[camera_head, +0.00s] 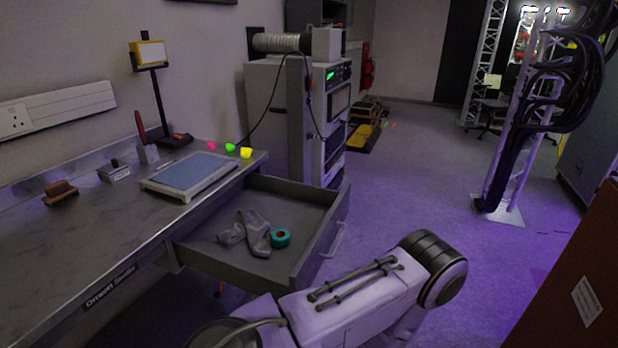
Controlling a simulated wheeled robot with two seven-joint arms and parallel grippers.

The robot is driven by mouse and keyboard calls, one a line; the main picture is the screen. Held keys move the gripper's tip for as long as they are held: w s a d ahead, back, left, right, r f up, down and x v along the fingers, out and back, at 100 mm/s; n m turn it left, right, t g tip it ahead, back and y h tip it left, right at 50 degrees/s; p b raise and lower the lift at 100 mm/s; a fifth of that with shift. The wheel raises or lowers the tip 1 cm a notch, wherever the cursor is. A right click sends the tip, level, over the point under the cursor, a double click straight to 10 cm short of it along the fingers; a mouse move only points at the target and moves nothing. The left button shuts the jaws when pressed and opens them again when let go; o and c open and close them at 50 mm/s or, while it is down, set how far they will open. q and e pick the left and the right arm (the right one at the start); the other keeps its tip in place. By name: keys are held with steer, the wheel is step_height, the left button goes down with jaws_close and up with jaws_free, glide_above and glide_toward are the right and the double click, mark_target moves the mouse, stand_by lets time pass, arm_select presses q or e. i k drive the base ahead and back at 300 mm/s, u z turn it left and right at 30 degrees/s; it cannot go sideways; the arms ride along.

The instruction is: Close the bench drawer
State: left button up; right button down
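The bench drawer (292,274) is grey and pulled well out from under the right end of the metal workbench (88,238). Its bar handle (338,240) is on the front panel, which faces right. Inside the drawer lie a crumpled grey cloth-like item (252,232) and a teal tape roll (280,238). A pale arm link of mine with a dark rounded joint crosses the bottom middle, in front of the drawer's near corner. Neither of my grippers shows in the head view.
A grey equipment rack (278,112) stands just behind the drawer. The floor (420,190) right of the drawer is clear.

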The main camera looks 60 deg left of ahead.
mark_target(313, 216)
steer(key=u, duration=1.9)
steer(key=i, duration=0.5)
steer(key=k, duration=1.15)
steer(key=z, duration=0.6)
steer(key=i, duration=1.55)
steer(key=u, duration=0.85)
